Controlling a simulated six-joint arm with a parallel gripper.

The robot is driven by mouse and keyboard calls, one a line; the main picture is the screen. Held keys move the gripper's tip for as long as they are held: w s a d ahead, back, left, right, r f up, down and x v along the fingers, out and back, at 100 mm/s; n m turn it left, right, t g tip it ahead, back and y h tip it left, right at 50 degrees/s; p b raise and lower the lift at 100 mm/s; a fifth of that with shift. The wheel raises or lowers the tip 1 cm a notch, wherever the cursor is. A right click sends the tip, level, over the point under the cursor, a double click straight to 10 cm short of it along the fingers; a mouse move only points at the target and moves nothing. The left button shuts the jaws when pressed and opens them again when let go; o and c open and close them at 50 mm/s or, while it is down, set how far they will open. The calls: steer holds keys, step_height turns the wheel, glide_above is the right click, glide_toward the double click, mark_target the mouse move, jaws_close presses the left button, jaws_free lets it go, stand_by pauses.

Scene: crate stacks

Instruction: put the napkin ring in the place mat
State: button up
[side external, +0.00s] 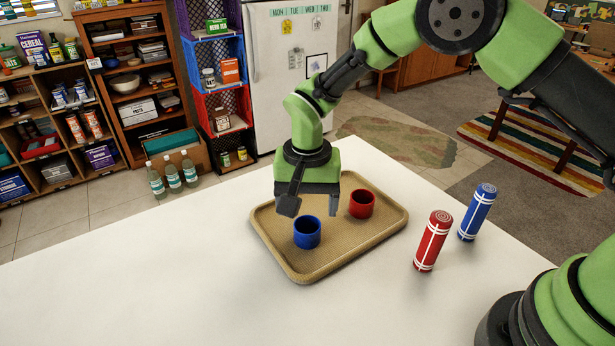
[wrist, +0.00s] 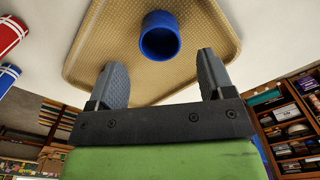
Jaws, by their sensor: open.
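A blue ring-shaped cup (side external: 307,233), likely a napkin ring, stands on the tan tray (side external: 277,262); it also shows in the wrist view (wrist: 160,46). A red one (side external: 361,204) stands to its right on the tray and does not show in the wrist view. A red roll (side external: 432,243) and a blue roll (side external: 477,214), both with white bands and spiral tops, stand upright right of the tray; they may be rolled place mats. My gripper (side external: 312,202) is open and empty above the tray, apart from both rings; its fingers (wrist: 161,80) show in the wrist view.
The white table (side external: 150,285) is clear left of and in front of the tray. The two rolls stand close together on its right side. Shelves, bottles (side external: 173,174) and a fridge (side external: 290,75) are behind, off the table.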

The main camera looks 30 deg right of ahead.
steer(key=s+d+r+t+y, duration=0.1)
steer(key=s+d+r, duration=0.1)
steer(key=r, duration=0.5)
steer(key=s+d+r+n+t, duration=0.1)
steer(key=s+d+r, duration=0.15)
steer(key=r, duration=0.45)
steer(key=s+d+r+t+y, duration=0.1)
steer(key=s+d+r, duration=0.15)
steer(key=r, duration=0.45)
steer(key=s+d+r+n+t, duration=0.1)
steer(key=s+d+t, duration=0.1)
steer(key=s, duration=0.5)
steer(key=s+d+r+n+t, duration=0.1)
steer(key=s+d+r+t, duration=0.1)
steer(key=s, duration=0.6)
